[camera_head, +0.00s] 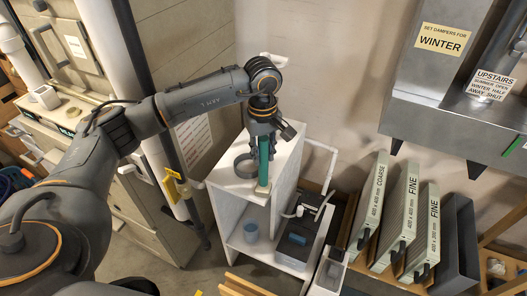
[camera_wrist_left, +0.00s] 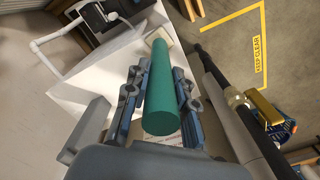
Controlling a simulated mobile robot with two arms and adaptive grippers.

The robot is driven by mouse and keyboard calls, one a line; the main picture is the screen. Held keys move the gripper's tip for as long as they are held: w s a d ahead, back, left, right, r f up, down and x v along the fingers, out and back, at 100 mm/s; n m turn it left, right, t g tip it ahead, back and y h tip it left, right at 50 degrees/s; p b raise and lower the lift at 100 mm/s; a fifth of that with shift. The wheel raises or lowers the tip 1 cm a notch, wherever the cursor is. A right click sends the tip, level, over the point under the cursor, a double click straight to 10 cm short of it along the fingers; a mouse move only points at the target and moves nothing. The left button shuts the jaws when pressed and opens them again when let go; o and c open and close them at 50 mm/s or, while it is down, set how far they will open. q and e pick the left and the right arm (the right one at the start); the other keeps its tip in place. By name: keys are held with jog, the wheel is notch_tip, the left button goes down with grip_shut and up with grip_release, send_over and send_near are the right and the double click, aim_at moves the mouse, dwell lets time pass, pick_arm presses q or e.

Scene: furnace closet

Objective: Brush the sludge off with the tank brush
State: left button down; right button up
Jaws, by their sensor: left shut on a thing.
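The tank brush has a green handle (camera_head: 264,162) and a pale block-like end (camera_head: 262,189) at its bottom. My left gripper (camera_head: 263,137) is shut on the handle from above and holds the brush roughly upright over the white shelf unit's top. In the left wrist view the green handle (camera_wrist_left: 161,95) runs between the two fingers, with the pale end beyond it. I cannot tell whether that end touches the shelf top. I cannot make out any sludge. My right gripper is not in view.
The white shelf unit (camera_head: 221,180) has a blue cup (camera_head: 250,232) on its lower shelf. A dark box-like unit with white pipes (camera_head: 297,238) stands right of it. Several labelled filters (camera_head: 401,212) stand farther right.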

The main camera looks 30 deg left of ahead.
pick_arm(q)
jog(key=shift+f, duration=0.2)
jog(key=w+r+p, duration=0.3)
jog(key=r+p, duration=0.1)
jog(key=r, duration=0.6)
jog(key=shift+w+a+r, duration=0.15)
jog(key=shift+w+r, duration=0.05)
jog(key=shift+w, duration=0.05)
dwell(0.9)
jog(key=shift+s, duration=0.1)
